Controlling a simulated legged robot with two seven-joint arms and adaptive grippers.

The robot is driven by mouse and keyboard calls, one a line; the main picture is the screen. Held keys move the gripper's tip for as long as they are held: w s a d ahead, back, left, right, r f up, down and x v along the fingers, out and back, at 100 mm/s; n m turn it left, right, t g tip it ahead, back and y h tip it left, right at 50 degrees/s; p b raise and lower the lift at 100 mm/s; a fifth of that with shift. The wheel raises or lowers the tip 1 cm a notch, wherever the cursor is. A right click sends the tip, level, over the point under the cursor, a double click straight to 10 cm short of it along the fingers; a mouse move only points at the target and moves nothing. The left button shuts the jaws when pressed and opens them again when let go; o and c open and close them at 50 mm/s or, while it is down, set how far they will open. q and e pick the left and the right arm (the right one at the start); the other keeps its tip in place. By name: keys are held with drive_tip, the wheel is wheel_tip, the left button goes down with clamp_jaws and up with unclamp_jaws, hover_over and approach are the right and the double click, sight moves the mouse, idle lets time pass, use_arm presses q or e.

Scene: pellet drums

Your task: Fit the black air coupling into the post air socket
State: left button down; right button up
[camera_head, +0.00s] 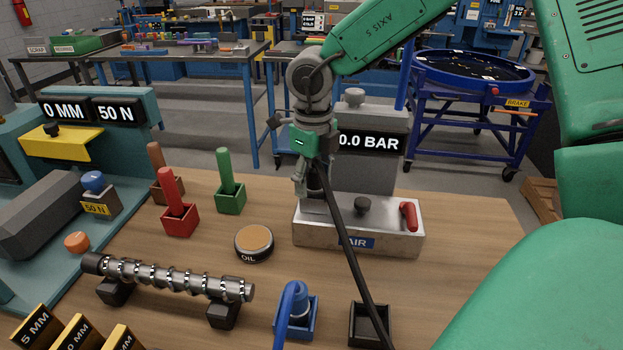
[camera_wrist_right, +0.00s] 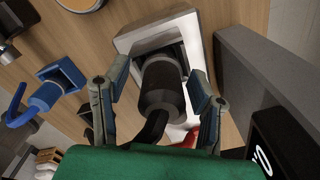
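The black air coupling (camera_wrist_right: 162,88) stands between the fingers of my right gripper (camera_wrist_right: 160,75) in the wrist view. The fingers are apart, with a gap on each side of it. Its far end is at the dark square opening of the post air socket (camera_wrist_right: 128,42); how deep it sits cannot be told. In the head view my right gripper (camera_head: 308,188) points down over the left part of the metal AIR block (camera_head: 385,240), which hides the coupling's end. A black hose (camera_head: 352,250) runs from the gripper down to the front. My left gripper is not in view.
A red lever (camera_head: 409,216) and a dark knob (camera_head: 362,205) are on the block. A display (camera_head: 372,142) behind reads 0.0 BAR. A black open holder (camera_head: 370,322), a blue coupling in its holder (camera_head: 300,305), an OIL tin (camera_head: 254,242) and a screw shaft (camera_head: 180,278) stand in front.

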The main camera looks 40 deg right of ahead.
drive_tip(key=shift+s+d+r, duration=0.1)
drive_tip(key=shift+d, duration=0.35)
drive_tip(key=r, duration=0.7)
drive_tip(key=a+r+p, duration=0.1)
drive_tip(key=r, duration=0.3)
drive_tip(key=shift+r, duration=0.2)
drive_tip(key=shift+d+r, duration=0.25)
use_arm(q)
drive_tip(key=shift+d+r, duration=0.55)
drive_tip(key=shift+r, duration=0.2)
use_arm(e)
drive_tip(key=shift+d+f, duration=0.1)
drive_tip(key=shift+d, duration=0.15)
